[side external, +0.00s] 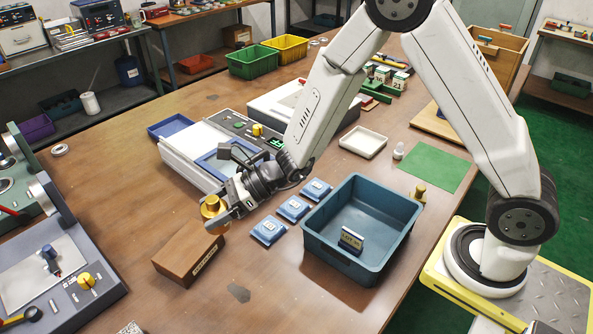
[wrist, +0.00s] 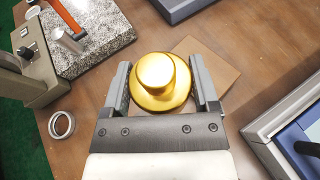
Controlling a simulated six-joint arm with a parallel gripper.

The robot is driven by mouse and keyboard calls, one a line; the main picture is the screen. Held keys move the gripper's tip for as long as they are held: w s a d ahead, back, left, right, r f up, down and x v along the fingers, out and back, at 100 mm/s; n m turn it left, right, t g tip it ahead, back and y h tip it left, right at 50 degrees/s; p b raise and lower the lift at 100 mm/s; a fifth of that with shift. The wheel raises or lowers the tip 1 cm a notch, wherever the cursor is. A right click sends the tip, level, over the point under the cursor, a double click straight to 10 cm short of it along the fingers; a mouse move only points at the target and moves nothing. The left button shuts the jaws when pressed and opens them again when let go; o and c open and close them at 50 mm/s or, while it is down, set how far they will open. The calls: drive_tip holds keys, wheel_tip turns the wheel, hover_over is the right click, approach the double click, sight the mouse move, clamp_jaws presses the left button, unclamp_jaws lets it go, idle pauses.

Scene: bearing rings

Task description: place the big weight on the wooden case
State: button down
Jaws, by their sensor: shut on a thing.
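The big weight (side external: 211,207) is brass, with a wide body and a knob on top. My gripper (side external: 218,213) is shut on it, and the wrist view shows the weight (wrist: 158,80) upright between the two fingers (wrist: 162,82). The wooden case (side external: 187,257) is a brown block with a label on its front, lying on the table. In the side view the weight is over the case's back right part, seemingly just above it; I cannot tell whether they touch. In the wrist view the case (wrist: 210,52) shows partly behind the weight, the rest hidden.
Several blue labelled packs (side external: 268,230) lie right of the case, beside a deep blue bin (side external: 318,232). A grey machine (side external: 85,290) stands at left. The table left of the case is partly clear.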

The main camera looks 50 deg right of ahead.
drive_tip(key=shift+w+a+f, duration=0.65)
drive_tip(key=shift+w+f, duration=0.65)
drive_tip(key=shift+w, duration=0.35)
drive_tip(key=shift+w+a+f, duration=0.6)
drive_tip(key=shift+w+f, duration=0.65)
drive_tip(key=shift+w, duration=0.4)
drive_tip(key=shift+w+a+f, duration=0.65)
drive_tip(key=shift+w+f, duration=0.65)
drive_tip(key=shift+w, duration=0.35)
drive_tip(key=shift+f, duration=0.1)
drive_tip(key=shift+w+f, duration=0.25)
drive_tip(key=shift+f, duration=1.45)
drive_tip(key=shift+f, duration=0.15)
unclamp_jaws()
drive_tip(key=shift+s+f, duration=0.1)
drive_tip(key=shift+f, duration=0.05)
